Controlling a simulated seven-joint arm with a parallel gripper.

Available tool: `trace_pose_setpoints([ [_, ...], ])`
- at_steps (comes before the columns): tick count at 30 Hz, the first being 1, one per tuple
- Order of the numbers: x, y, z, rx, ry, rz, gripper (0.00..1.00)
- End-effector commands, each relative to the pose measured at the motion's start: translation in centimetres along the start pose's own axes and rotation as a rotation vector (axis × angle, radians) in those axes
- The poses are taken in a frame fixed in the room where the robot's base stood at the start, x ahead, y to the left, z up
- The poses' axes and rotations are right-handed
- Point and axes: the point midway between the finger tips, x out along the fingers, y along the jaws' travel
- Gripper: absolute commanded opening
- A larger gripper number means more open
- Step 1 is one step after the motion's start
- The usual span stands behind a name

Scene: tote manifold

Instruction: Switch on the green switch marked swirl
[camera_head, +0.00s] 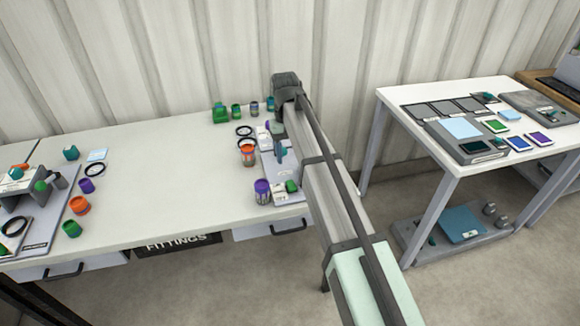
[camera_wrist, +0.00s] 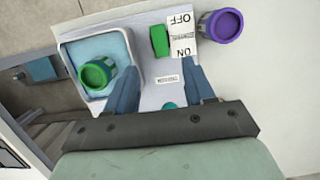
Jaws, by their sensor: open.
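A green rocker switch (camera_wrist: 160,41) sits on a pale grey panel (camera_wrist: 143,98), beside a white ON/OFF label (camera_wrist: 183,35). The small print on that label is too blurred to read. In the head view the green switch (camera_head: 292,186) is at the near end of the panel (camera_head: 272,170), by the table's right edge. My gripper (camera_wrist: 158,72) is open and empty, its two fingers apart above the panel, with the switch beyond the fingertips. In the head view my arm hides much of the panel's right side, and the gripper (camera_head: 279,150) is partly hidden.
A purple jar (camera_wrist: 220,25) stands close beside the ON/OFF label. A green jar (camera_wrist: 97,73) stands on a pale blue tray (camera_wrist: 118,45) left of the switch. An orange jar (camera_head: 248,155) stands farther back. The table's middle (camera_head: 165,170) is clear.

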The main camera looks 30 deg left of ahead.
Motion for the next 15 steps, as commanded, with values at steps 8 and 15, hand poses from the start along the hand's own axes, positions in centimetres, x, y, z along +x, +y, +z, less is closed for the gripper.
trace_pose_setpoints([
  [8,-2.6,0.0,0.0,0.0,0.0,0.0,0.53],
  [15,-2.9,0.0,0.0,0.0,0.0,0.0,0.53],
])
